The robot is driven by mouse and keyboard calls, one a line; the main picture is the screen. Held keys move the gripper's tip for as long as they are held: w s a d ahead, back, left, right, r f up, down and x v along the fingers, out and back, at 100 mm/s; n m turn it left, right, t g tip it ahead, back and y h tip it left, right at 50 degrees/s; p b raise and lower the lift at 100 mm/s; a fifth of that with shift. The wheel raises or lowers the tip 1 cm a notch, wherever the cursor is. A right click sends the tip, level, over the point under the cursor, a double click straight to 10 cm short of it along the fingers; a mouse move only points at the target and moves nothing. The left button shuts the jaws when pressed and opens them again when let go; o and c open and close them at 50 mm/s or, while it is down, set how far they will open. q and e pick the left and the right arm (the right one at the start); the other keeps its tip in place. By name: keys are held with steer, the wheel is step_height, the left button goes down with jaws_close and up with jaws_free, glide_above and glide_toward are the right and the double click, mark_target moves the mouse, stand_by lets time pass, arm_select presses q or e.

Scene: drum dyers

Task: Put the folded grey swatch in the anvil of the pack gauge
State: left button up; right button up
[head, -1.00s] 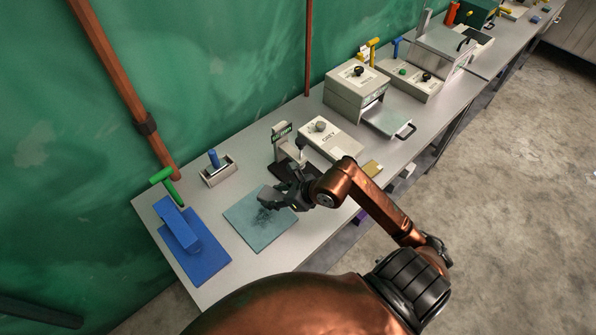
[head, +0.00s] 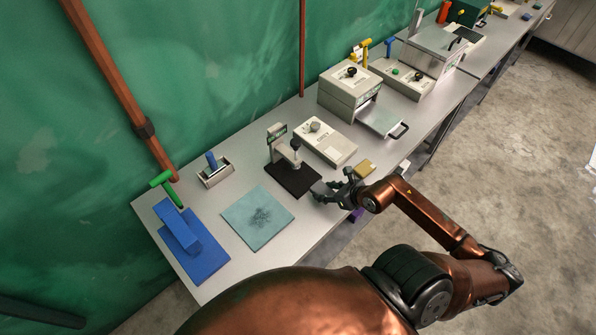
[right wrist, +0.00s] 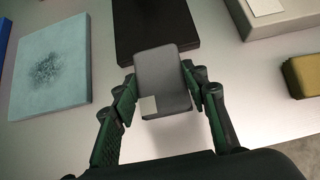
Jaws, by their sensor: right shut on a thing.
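In the right wrist view, my right gripper (right wrist: 164,95) is shut on the folded grey swatch (right wrist: 165,75), a small dark grey block with a pale square tag at one corner. In the head view my right gripper (head: 334,190) is at the front of the table, just right of the pack gauge (head: 284,148). The gauge is a grey upright stand on a black base (head: 294,180), with a dark round part above the base. The black base also shows in the right wrist view (right wrist: 150,28), beyond the swatch. My left gripper is out of view.
A teal mat (head: 258,218) with a dark smudge lies left of the gauge. A yellow block (head: 365,168) lies right of my gripper.

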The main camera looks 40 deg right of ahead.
mark_target(299, 168)
steer(key=w, duration=0.3)
steer(key=w+p, duration=0.1)
steer(key=w, duration=0.3)
steer(key=w+a, duration=0.1)
steer(key=w, duration=0.3)
steer(key=shift+p, duration=0.3)
steer(key=w, duration=0.3)
steer(key=shift+w+a+r+p, duration=0.15)
steer(key=shift+w+a+p, duration=0.1)
steer(key=shift+p, duration=0.1)
steer(key=shift+s+d+f, duration=0.1)
steer(key=shift+f, duration=0.8)
steer(key=shift+s, duration=0.15)
steer(key=shift+f, duration=0.2)
steer(key=o, duration=1.2)
steer(key=shift+r, duration=0.1)
